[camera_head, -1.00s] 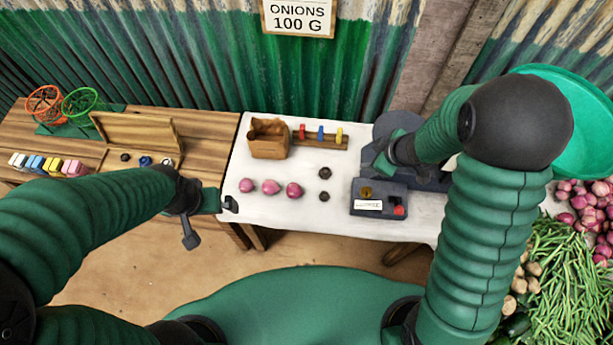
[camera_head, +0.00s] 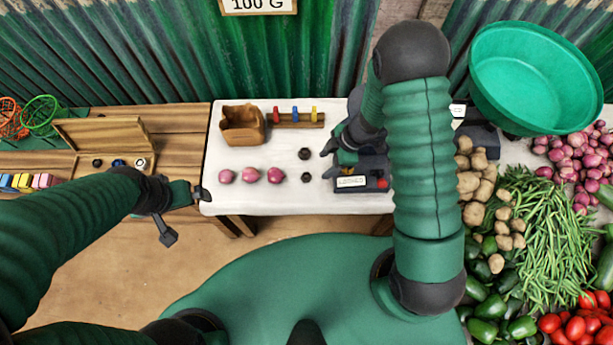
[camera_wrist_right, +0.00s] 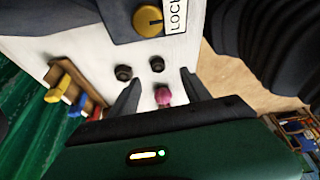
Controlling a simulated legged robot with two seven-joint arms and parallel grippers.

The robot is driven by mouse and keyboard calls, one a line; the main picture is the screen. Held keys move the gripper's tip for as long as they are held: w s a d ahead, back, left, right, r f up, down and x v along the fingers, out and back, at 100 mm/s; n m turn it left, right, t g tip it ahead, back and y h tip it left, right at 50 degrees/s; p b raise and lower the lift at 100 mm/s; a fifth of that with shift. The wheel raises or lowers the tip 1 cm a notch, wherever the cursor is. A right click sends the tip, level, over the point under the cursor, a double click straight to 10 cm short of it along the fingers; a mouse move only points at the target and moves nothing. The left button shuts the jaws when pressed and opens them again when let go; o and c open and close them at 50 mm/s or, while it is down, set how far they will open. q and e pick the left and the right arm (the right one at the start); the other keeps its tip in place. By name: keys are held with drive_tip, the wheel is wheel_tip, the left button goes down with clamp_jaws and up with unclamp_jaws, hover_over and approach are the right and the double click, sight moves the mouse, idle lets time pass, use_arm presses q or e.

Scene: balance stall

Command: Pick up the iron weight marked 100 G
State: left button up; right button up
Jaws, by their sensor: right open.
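Two small dark iron weights, a far one (camera_head: 305,154) and a near one (camera_head: 306,177), stand on the white table between the onions and a locked dark device. They also show in the right wrist view, one (camera_wrist_right: 123,72) left of the other (camera_wrist_right: 157,64). Their markings are too small to read, so I cannot tell which is 100 G. My right gripper (camera_head: 333,148) is open and empty, just right of the weights and above the table. Its fingers (camera_wrist_right: 161,76) frame that area in the wrist view. My left gripper (camera_head: 200,193) hangs by the table's left front corner; its jaws are unclear.
Three pink onions (camera_head: 250,175) lie left of the weights. A brown bag (camera_head: 243,125) and a rack (camera_head: 296,121) with coloured pieces stand behind. The dark device (camera_head: 378,171) with a label is close on the right. An open wooden box (camera_head: 100,133) sits on the left table.

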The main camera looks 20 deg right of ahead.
sight(307, 176)
drive_tip(key=x, duration=0.7)
drive_tip(key=w+b+x, duration=0.1)
drive_tip(key=x, duration=0.2)
drive_tip(key=shift+w+a+f, duration=0.1)
drive_tip(key=shift+a, duration=0.4)
clamp_jaws()
